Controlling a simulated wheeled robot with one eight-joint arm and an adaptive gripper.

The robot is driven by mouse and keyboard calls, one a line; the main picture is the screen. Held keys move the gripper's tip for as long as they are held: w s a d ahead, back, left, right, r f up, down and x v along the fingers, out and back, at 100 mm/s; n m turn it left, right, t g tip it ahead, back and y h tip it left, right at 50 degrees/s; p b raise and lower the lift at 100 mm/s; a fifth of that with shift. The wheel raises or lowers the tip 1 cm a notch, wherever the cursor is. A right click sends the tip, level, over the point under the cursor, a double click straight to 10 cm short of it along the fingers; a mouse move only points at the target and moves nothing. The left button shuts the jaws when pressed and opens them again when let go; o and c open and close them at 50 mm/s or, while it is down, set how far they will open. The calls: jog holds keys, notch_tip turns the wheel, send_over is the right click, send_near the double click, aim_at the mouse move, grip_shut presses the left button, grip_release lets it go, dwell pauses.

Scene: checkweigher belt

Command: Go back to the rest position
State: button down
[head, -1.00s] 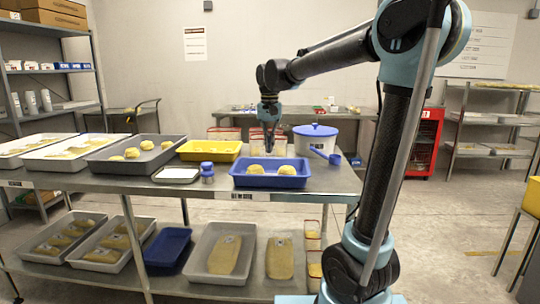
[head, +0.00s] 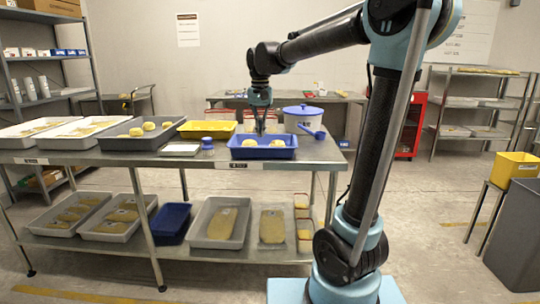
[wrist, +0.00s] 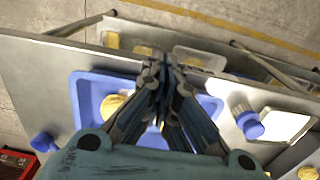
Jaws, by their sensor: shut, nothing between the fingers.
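My gripper (head: 260,131) hangs pointing down over the blue tray (head: 262,153) on the table's upper deck. In the wrist view, my gripper's fingers (wrist: 160,66) are together with nothing between them. Two pale yellow dough pieces lie in the blue tray: a left one (head: 249,143) and a right one (head: 278,143). One dough piece (wrist: 112,105) also shows in the wrist view beside the fingers; the fingers hide part of the tray. The gap between the fingertips and the tray is hard to judge.
A white tub with a blue lid (head: 304,110) and a blue scoop (head: 314,132) stand right of the tray. A blue-capped jar (head: 207,143), a yellow tray (head: 205,130) and a grey dough tray (head: 118,141) are left. A yellow bin (head: 515,168) stands far right. Floor is clear in front.

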jog(key=s+d+f+t, duration=0.2)
jog(key=s+d+f, duration=2)
jog(key=s, duration=0.3)
jog(key=shift+s+d+f+n, duration=0.25)
jog(key=shift+s+f+n, duration=0.05)
jog(key=shift+f, duration=0.2)
